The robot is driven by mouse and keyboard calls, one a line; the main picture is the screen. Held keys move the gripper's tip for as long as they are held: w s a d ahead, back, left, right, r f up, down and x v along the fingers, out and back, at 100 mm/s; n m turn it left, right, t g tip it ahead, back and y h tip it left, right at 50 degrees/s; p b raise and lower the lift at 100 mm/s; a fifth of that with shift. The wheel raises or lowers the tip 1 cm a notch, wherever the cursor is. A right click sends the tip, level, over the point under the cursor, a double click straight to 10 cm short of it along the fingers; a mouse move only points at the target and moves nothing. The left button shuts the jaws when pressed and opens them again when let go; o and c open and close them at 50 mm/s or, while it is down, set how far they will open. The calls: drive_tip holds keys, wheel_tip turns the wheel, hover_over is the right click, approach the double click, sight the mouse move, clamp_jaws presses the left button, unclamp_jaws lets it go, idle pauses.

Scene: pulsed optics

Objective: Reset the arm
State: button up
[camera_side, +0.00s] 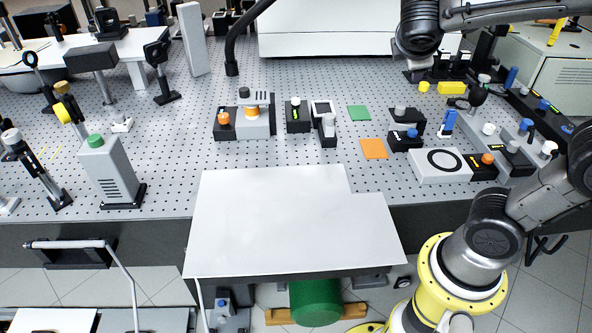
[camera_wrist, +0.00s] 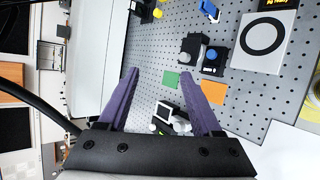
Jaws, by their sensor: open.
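My arm comes in from the lower right in the side view and bends over the top right of the perforated table (camera_side: 290,85). In the wrist view my gripper (camera_wrist: 165,78) has two purple fingers spread well apart. Nothing is between the fingertips, and the fingers touch nothing that I can make out. The gripper hangs above the table, with the green square (camera_wrist: 170,79) and small black devices below it. In the side view the fingers cannot be made out.
Small optics devices with orange and blue knobs stand mid-table, near a green square (camera_side: 358,113) and an orange square (camera_side: 373,149). A white box with a black ring (camera_side: 440,166) is at the right. A white board (camera_side: 280,220) lies bare in front. A black curved tube (camera_side: 238,40) rises behind.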

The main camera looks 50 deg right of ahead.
drive_tip(key=s+a+f+m+t+y, duration=0.1)
drive_tip(key=s+a+f+m+y, duration=0.3)
drive_tip(key=a, duration=0.3)
drive_tip(key=s+a+f+m+t+y, duration=0.1)
drive_tip(key=s+a+f+m+y, duration=0.2)
drive_tip(key=a, duration=0.5)
drive_tip(key=s+m+y, duration=0.1)
drive_tip(key=s+y, duration=0.1)
drive_tip(key=y, duration=0.1)
drive_tip(key=shift+s+f, duration=0.2)
drive_tip(key=shift+f, duration=0.2)
drive_tip(key=shift+c, duration=0.2)
idle(1.1)
